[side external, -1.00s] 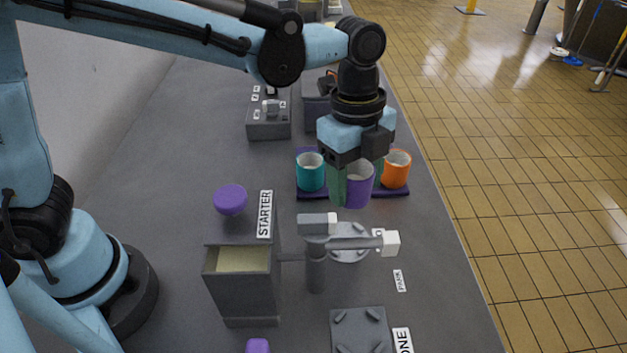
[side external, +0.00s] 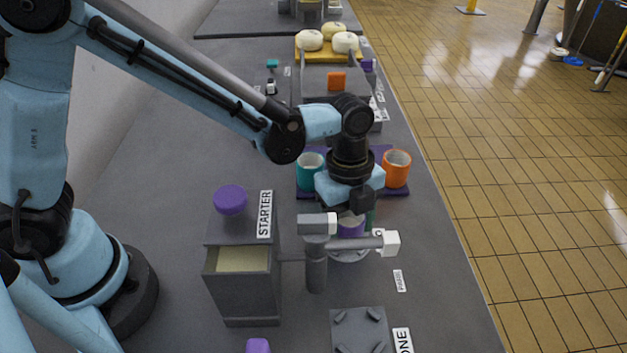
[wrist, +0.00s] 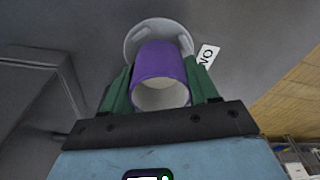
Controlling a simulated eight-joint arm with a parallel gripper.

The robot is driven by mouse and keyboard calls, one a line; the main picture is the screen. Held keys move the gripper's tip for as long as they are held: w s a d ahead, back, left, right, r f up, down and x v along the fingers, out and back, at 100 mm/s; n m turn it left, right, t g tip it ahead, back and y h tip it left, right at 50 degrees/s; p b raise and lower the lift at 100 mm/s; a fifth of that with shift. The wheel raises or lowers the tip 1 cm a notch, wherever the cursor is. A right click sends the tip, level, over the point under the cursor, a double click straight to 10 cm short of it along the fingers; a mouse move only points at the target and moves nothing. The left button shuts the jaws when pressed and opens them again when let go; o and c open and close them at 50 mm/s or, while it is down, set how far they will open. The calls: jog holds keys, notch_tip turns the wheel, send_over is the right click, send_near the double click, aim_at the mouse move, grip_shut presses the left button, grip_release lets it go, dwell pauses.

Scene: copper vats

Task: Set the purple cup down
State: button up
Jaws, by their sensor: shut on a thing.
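The purple cup (wrist: 160,66) is between the green fingers of my gripper (wrist: 160,92) in the wrist view, with its open white mouth facing the camera. In the side view the cup (side external: 350,229) shows only in part, behind the grey tap-like post. My gripper (side external: 358,218) is shut on it. The cup is over the round grey plate (wrist: 133,42), which also shows in the side view (side external: 345,257). I cannot tell whether the cup's base touches the plate.
The grey post with its side arm (side external: 317,260) stands close in front of the cup. The starter box (side external: 245,285) is to the left. A teal cup (side external: 308,172) and an orange cup (side external: 396,168) stand on a purple tray (side external: 402,192) behind. A grey square plate (side external: 360,332) lies in front.

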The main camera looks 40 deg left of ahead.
jog(key=shift+f, duration=0.3)
jog(key=shift+f, duration=0.1)
jog(key=o, duration=1.1)
notch_tip(320, 180, up, 11)
jog(key=a, duration=0.1)
jog(key=shift+s+a+r+n+t+y, duration=0.25)
jog(key=shift+s+a+n+t, duration=0.9)
jog(key=shift+a+n, duration=2.35)
jog(key=shift+s+a+r+n+t+y, duration=0.2)
jog(key=shift+s+a+n+t, duration=0.9)
jog(key=shift+a+n, duration=2.35)
jog(key=shift+s+a+r+n+t+y, duration=0.2)
jog(key=shift+s+a+n+t, duration=0.35)
jog(key=shift+a+n+t, duration=2.05)
